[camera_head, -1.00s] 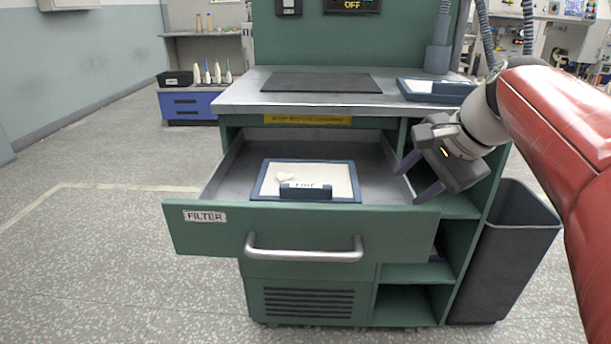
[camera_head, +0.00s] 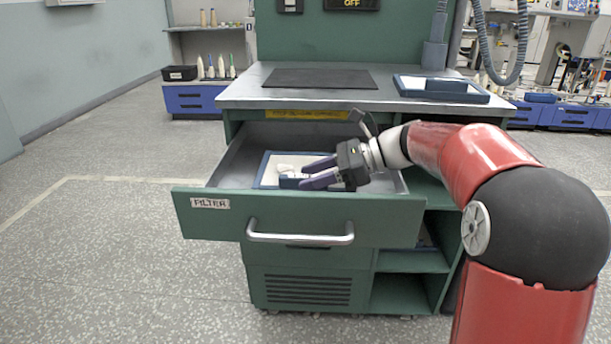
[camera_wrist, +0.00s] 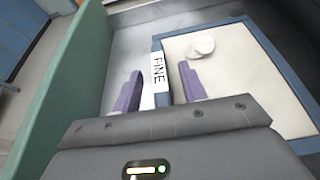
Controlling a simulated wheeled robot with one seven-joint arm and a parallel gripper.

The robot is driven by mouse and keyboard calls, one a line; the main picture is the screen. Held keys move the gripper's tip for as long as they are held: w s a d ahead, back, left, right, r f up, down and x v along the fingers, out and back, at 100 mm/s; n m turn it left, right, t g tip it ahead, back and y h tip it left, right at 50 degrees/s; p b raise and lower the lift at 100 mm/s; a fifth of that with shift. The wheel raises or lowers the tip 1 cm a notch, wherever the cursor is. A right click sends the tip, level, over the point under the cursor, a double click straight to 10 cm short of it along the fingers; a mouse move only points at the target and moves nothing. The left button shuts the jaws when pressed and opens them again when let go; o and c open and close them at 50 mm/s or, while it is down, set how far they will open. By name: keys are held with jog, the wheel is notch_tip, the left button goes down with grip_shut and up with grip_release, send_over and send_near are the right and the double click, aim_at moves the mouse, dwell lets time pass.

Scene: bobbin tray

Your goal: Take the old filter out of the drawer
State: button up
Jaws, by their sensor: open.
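The old filter (camera_head: 265,171) is a white panel in a blue frame, lying flat in the open drawer (camera_head: 230,158) labelled FILTER. In the wrist view the filter (camera_wrist: 240,75) carries a whitish lump on its face and a blue grip tab (camera_wrist: 157,68) labelled FINE on one edge. My gripper (camera_head: 302,172) is inside the drawer over the filter's right part, fingers pointing left. In the wrist view its open purple fingers (camera_wrist: 160,84) stand on either side of the tab, apart from it. The gripper hides part of the filter in the head view.
The drawer front with its bar handle (camera_head: 300,236) is close below my gripper. A blue-framed tray (camera_head: 470,97) and a dark mat (camera_head: 318,78) lie on the worktop above. Open shelves (camera_head: 412,262) are at the right of the cabinet.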

jog(key=shift+x, duration=1.2)
grip_shut()
